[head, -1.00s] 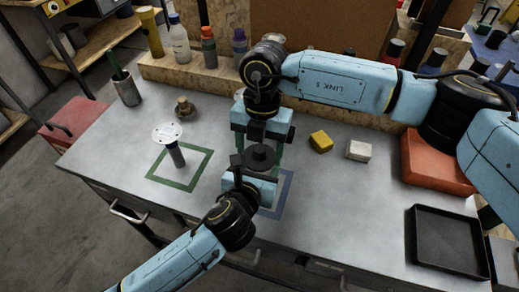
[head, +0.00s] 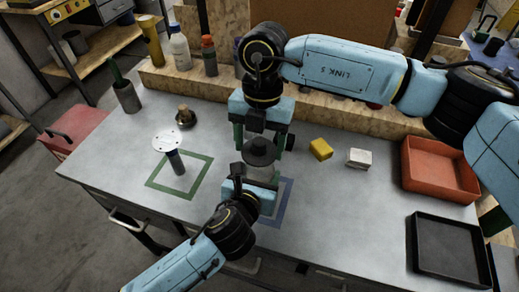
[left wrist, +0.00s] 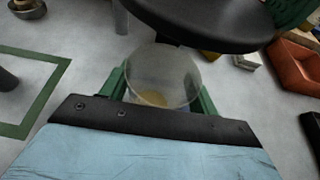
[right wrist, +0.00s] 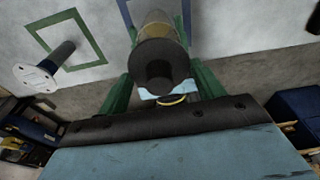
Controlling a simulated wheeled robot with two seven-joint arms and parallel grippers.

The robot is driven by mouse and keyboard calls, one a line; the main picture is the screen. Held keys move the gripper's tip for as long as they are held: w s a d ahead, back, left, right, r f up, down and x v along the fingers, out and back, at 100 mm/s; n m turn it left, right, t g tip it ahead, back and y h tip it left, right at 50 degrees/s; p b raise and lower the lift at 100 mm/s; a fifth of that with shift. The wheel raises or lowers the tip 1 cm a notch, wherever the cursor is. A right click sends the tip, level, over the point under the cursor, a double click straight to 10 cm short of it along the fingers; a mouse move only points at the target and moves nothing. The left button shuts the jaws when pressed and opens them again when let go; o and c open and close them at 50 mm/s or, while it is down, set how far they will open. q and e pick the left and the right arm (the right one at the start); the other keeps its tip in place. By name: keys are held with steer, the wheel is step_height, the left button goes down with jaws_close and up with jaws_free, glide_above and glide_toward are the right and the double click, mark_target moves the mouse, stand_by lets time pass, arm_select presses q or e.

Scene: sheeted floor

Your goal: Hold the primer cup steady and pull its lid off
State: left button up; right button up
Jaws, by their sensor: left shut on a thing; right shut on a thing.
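The primer cup (head: 262,174), pale and translucent, stands upright over the blue square outline. My left gripper (head: 263,180) is shut around its sides. In the left wrist view the cup (left wrist: 163,78) sits between the green fingers. Its open rim and some tan contents show. The black knobbed lid (head: 259,153) is above the cup, held by my right gripper (head: 261,147). In the left wrist view the lid (left wrist: 205,22) is clear of the rim and offset toward the top. In the right wrist view the lid (right wrist: 160,66) is between the green fingers, partly covering the cup (right wrist: 160,24).
A white-topped, dark-stemmed piece (head: 167,141) stands by the green square outline (head: 153,184). Bottles line the back ledge.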

arm_select(q)
steer(key=o, duration=1.5)
steer(key=shift+c, duration=0.2)
steer(key=shift+s, duration=0.1)
